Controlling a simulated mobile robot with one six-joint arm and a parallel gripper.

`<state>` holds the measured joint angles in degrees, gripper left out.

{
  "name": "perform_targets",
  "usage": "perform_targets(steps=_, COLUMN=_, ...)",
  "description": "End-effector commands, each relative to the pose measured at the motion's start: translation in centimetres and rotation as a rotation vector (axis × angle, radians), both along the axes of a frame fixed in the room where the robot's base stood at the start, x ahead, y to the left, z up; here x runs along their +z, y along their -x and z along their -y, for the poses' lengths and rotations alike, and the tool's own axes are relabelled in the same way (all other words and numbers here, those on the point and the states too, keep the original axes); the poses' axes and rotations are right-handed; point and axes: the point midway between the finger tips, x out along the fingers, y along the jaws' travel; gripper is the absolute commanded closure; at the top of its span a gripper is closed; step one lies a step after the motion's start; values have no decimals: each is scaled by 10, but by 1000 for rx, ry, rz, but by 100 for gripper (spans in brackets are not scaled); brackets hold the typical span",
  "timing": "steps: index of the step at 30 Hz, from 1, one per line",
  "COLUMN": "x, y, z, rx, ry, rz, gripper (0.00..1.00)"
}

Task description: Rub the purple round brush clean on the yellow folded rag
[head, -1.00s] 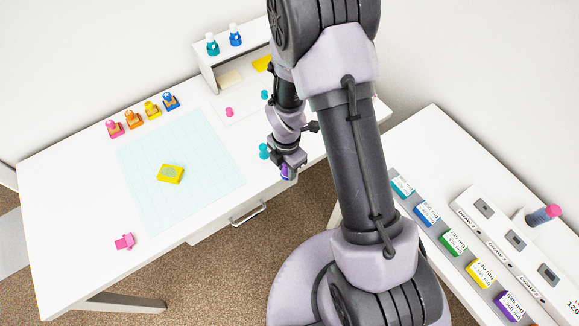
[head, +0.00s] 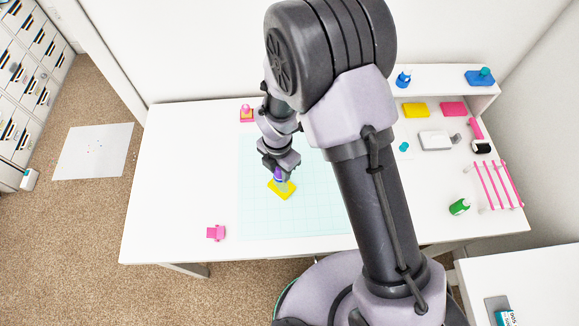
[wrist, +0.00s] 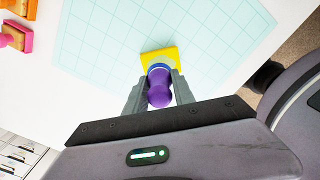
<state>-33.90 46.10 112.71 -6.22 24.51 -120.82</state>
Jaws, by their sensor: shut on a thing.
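The yellow folded rag (head: 283,190) lies on the pale blue gridded mat (head: 310,218) on the white table. My gripper (head: 279,170) is over the rag and shut on the purple round brush (head: 278,175). In the wrist view the brush's purple handle (wrist: 159,88) sits between the two grey fingers, with my gripper (wrist: 158,92) around it. The rag (wrist: 165,57) shows just beyond the brush. The brush's lower end is hidden, so I cannot tell whether it touches the rag.
At the right are a pink rack (head: 494,186), a green bottle (head: 459,206) and a shelf (head: 440,80). The mat around the rag is clear.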

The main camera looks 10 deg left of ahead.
Motion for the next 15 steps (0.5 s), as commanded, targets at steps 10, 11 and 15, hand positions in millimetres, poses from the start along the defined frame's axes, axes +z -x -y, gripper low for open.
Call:
perform_targets(steps=10, x=-15, y=0, z=1, rx=-2, ry=1, rz=-1, gripper=100)
perform_targets(steps=11, x=-19, y=0, z=1, rx=-2, ry=1, rz=-1, gripper=100)
perform_targets(steps=15, x=-39, y=0, z=1, rx=-2, ry=0, rz=0, gripper=100)
